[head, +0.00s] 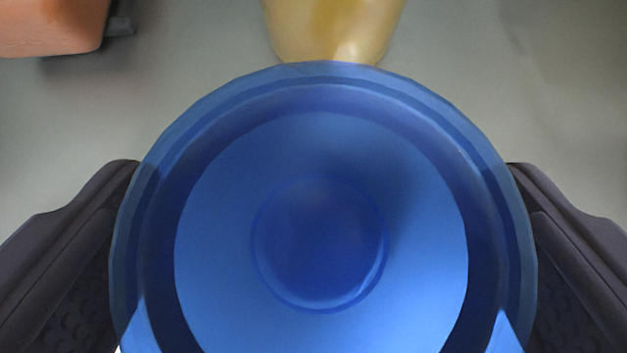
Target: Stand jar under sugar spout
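A large round blue object, probably the jar (320,150), fills the middle of the head view. I see it end-on, with a pale blue disc and a darker round circle at its centre. My gripper (322,250) has one dark finger at the left side of the blue jar and one at the right side. Both fingers meet its edge, and it appears held between them. The fingertips are partly hidden by the jar. The sugar spout cannot be made out in this view.
A yellow rounded object (333,25) stands just beyond the jar at the top centre, partly covered by its rim. An orange block-like object (50,25) with a small grey part is at the top left. The grey surface (560,90) at the upper right is clear.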

